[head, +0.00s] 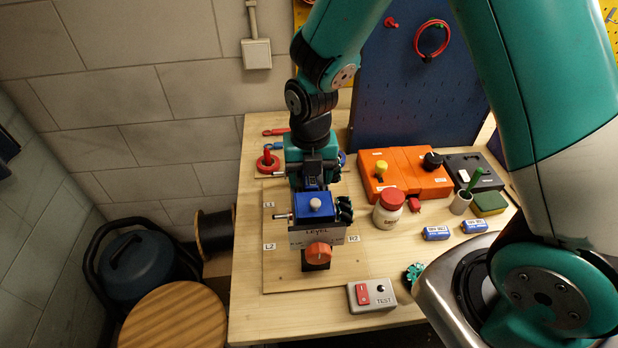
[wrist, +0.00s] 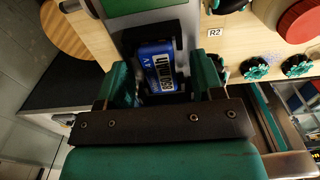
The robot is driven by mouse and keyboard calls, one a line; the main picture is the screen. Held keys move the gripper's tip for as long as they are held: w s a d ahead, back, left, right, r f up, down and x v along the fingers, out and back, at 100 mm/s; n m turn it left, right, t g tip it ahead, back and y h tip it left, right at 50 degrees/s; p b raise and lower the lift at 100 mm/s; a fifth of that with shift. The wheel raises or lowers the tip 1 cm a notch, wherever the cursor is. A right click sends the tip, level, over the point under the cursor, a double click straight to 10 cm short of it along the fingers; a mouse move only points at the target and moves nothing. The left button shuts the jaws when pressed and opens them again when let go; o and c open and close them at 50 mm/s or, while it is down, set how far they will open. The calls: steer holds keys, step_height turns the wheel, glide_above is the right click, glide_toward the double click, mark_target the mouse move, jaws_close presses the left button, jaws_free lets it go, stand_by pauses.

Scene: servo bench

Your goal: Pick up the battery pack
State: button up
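A blue battery pack (wrist: 158,68) with a white printed label sits in a dark holder in the wrist view. My gripper (wrist: 163,88) is open, with one teal finger on either side of the pack; its lower end is hidden behind the dark gripper bar. I cannot tell whether the fingers touch it.
A red-capped jar (head: 388,212) and an orange box (head: 405,172) stand right of the unit. A grey TEST switch box (head: 371,296) and a green wheel (head: 413,274) lie in front. A blue pegboard (head: 410,100) rises behind. The board's (head: 285,279) front left is clear.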

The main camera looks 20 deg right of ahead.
steer(key=c, duration=1)
step_height(320, 180, up, 19)
steer(key=b, duration=0.3)
steer(key=p, duration=0.8)
glide_above(310, 177)
step_height(310, 177, down, 11)
steer(key=shift+w+r, duration=0.1)
step_height(310, 177, down, 5)
steer(key=b, duration=0.5)
